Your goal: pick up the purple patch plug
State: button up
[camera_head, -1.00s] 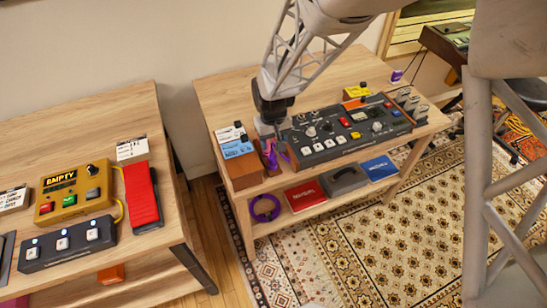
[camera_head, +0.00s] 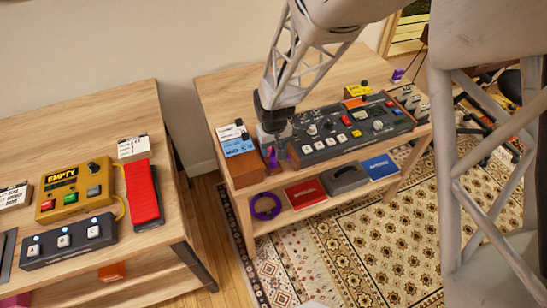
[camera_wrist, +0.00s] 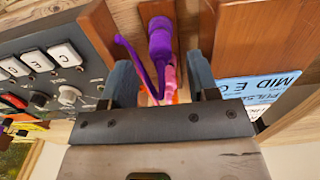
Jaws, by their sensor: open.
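The purple patch plug (camera_head: 272,158) stands at the left end of the right desk, in a narrow gap between a blue-and-white labelled box and the black console. In the wrist view the purple plug (camera_wrist: 159,42) has a thin purple cable curving beside it, and a pink part shows beneath it. My gripper (camera_head: 273,145) is over the plug from above. In the wrist view my gripper (camera_wrist: 163,85) is open, with one blue-grey finger on each side of the plug. I cannot tell whether either finger touches it.
The black console (camera_head: 350,125) stands close on the right of the gripper, and the labelled wooden box (camera_head: 238,150) close on the left. A purple ring-shaped coil (camera_head: 266,206) lies on the lower shelf, beside a red book (camera_head: 306,192). A second desk (camera_head: 80,115) stands at left.

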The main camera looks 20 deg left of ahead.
aim_at(274, 152)
jog(key=shift+s+f, duration=0.1)
jog(key=shift+f, duration=1.85)
jog(key=shift+c, duration=0.3)
jog(key=c, duration=0.9)
